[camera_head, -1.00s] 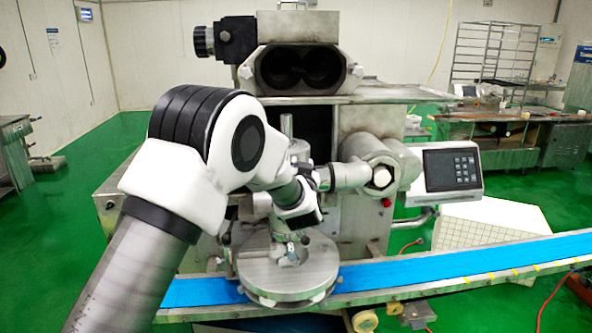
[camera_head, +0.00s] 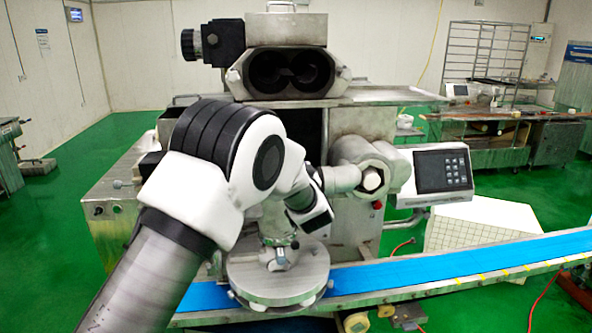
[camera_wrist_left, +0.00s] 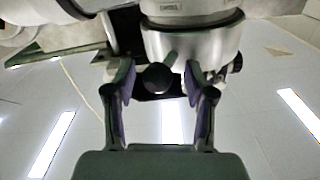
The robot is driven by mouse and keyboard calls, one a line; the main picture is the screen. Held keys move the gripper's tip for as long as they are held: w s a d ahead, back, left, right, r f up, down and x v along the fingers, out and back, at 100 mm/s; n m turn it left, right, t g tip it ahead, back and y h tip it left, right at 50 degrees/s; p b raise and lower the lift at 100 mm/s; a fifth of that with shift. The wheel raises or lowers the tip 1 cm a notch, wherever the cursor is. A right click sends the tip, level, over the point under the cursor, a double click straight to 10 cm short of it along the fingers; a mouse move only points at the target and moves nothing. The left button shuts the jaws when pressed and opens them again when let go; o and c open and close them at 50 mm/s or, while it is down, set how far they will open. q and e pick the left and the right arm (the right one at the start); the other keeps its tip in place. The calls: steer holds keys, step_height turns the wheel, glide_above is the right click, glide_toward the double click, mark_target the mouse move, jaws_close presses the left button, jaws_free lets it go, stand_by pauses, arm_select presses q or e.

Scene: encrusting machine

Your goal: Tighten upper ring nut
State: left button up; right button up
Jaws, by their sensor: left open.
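In the left wrist view a silver ring nut (camera_wrist_left: 190,47) sits at the top, seen from below, with a small peg (camera_wrist_left: 170,58) pointing out of its rim. My left gripper (camera_wrist_left: 158,68) is open, its two fingers spread just under the ring. The peg lies between the fingertips in the picture; I cannot tell whether either finger touches it. In the head view my left arm covers the gripper and the upper part of the nozzle column; the lower column (camera_head: 279,248) shows above a round steel disc (camera_head: 278,277). My right gripper is not in view.
The steel encrusting machine (camera_head: 290,72) stands ahead. A blue conveyor belt (camera_head: 430,268) runs past the disc to the right. A control panel (camera_head: 442,171) sticks out at the right. Green floor (camera_head: 70,220) is free at the left.

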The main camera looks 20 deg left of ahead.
arm_select(q)
steer(key=shift+w+a+f, duration=0.1)
steer(key=shift+f, duration=0.15)
steer(key=v, duration=0.7)
steer(key=shift+s, duration=0.2)
steer(key=shift+f, duration=0.1)
